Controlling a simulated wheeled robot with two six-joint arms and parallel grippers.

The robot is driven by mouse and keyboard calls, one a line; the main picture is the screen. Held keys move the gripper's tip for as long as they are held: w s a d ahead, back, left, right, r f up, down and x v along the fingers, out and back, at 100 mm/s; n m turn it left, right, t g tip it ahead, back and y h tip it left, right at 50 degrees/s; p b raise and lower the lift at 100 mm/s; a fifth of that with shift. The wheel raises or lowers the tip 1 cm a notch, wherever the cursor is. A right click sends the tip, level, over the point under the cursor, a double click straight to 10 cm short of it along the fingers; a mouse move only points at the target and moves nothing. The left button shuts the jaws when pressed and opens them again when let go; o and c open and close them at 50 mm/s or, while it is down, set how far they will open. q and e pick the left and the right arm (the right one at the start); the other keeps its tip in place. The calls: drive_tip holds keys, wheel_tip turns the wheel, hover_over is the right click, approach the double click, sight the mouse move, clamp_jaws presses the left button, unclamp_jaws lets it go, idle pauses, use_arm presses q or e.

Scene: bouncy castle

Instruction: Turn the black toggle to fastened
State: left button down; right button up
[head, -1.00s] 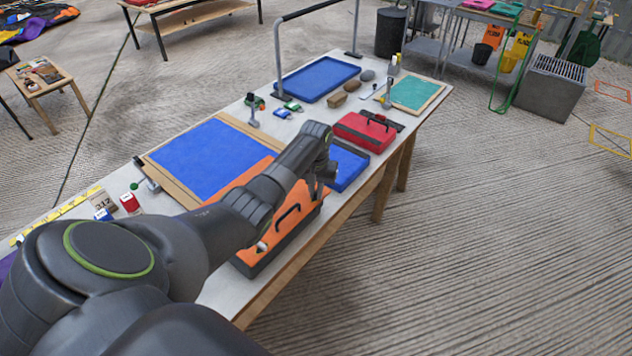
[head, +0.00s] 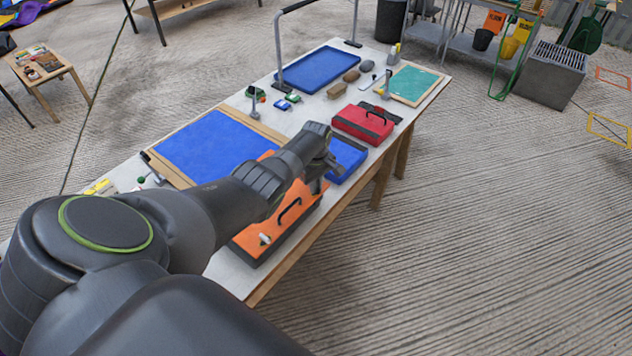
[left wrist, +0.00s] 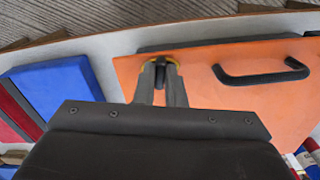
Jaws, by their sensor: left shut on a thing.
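The black toggle (left wrist: 160,70) shows in the left wrist view on a yellow round base, near the edge of an orange case lid (left wrist: 205,75). My left gripper (left wrist: 161,84) is shut on the toggle, with one finger on each side of it. The toggle looks about in line with the fingers. The orange case (head: 272,235) also shows in the head view, with a black handle. There my left gripper (head: 318,184) is over the case's far end, and my own wrist hides the toggle. My right gripper is in neither view.
A large blue panel (head: 210,147) in a wooden frame lies to the left. A metal frame (head: 277,45) stands on the table (head: 325,112).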

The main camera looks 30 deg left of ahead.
use_arm(q)
drive_tip(key=shift+r+n, duration=0.1)
drive_tip(key=shift+n, duration=1.1)
drive_tip(key=shift+w+p, duration=0.1)
drive_tip(key=shift+p, duration=0.2)
drive_tip(key=c, duration=1.5)
unclamp_jaws()
drive_tip(key=shift+r, duration=0.3)
wheel_tip(320, 180, up, 6)
drive_tip(key=shift+f+p, duration=0.1)
drive_tip(key=shift+p, duration=0.8)
wheel_tip(320, 180, up, 11)
drive_tip(key=b, duration=0.1)
drive_tip(key=shift+b, duration=0.3)
drive_tip(key=shift+f, duration=0.15)
